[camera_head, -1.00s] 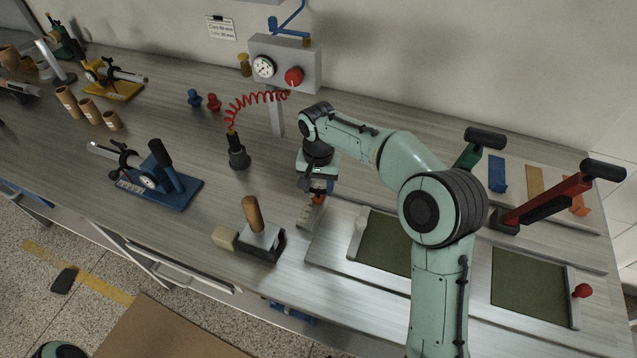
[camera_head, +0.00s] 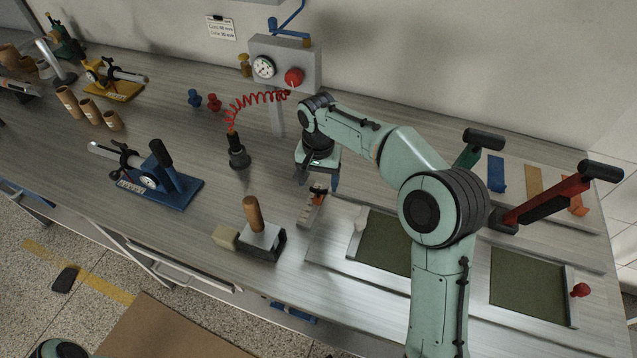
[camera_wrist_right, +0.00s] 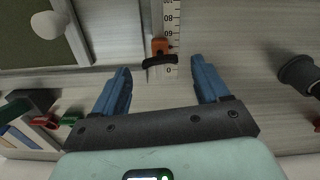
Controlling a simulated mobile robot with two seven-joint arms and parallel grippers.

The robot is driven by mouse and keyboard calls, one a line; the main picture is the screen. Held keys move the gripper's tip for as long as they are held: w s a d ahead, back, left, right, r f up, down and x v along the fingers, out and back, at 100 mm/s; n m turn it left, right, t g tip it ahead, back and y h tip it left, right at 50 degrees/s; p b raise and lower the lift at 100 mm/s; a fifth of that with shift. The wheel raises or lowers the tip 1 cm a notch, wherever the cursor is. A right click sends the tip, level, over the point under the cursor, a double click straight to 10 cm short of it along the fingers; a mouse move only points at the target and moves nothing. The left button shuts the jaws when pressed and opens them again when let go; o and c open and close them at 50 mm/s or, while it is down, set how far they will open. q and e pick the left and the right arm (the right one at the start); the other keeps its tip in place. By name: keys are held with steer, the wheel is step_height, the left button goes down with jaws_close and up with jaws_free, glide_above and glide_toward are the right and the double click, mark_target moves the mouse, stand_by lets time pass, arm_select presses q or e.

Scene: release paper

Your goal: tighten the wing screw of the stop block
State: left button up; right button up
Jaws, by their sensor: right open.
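The stop block (camera_head: 318,188) is a small orange piece on a pale ruled bar (camera_head: 309,211) near the middle of the bench. In the right wrist view the orange block (camera_wrist_right: 160,46) sits on the scale near its 0 end, with a dark curved wing screw (camera_wrist_right: 160,61) across its near side. My right gripper (camera_head: 318,182) is open and empty. Its blue fingers (camera_wrist_right: 161,68) stand wide apart, either side of the wing screw in that picture and clear of it. I cannot tell how tight the screw is. My left gripper is not in view.
A wooden-handled block (camera_head: 260,237) stands left of the ruled bar. A framed dark green panel (camera_head: 385,242) lies to its right. A dark nozzle on a red coiled hose (camera_head: 238,152) stands behind left. Red (camera_head: 545,203) and green levers rise at right.

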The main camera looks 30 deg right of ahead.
mark_target(318, 188)
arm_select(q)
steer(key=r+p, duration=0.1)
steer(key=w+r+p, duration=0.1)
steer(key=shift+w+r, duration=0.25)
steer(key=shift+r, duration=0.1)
arm_select(e)
step_height(318, 188, up, 11)
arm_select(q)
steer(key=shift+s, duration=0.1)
arm_select(e)
steer(key=shift+f, duration=0.15)
